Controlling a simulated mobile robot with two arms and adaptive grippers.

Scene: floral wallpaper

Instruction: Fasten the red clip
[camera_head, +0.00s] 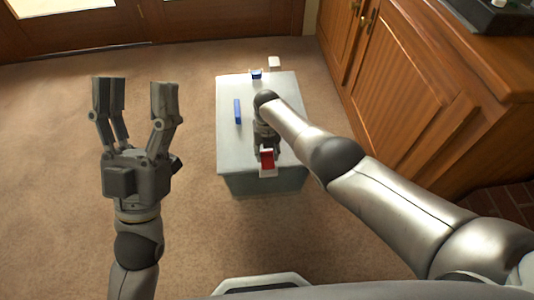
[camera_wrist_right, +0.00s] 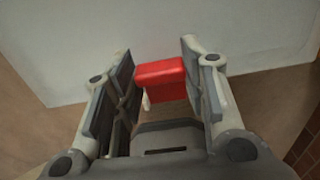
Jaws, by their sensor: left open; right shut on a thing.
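The red clip (camera_head: 267,160) is at the near edge of a box with a pale lid (camera_head: 228,150). A small white part shows just below it. My right gripper (camera_head: 264,147) reaches down over this edge and is shut on the red clip. In the right wrist view the red clip (camera_wrist_right: 160,80) sits between the fingers (camera_wrist_right: 157,62), with a small pale peg at its lower left. I cannot tell whether the clip is latched. My left gripper (camera_head: 136,84) is open and empty, held up to the left of the box.
A blue bar (camera_head: 238,111) lies on the lid and a blue clip (camera_head: 256,74) is at its far edge. A small white object (camera_head: 274,62) is beyond the box. A wooden cabinet (camera_head: 415,85) stands close on the right. The carpet at left is clear.

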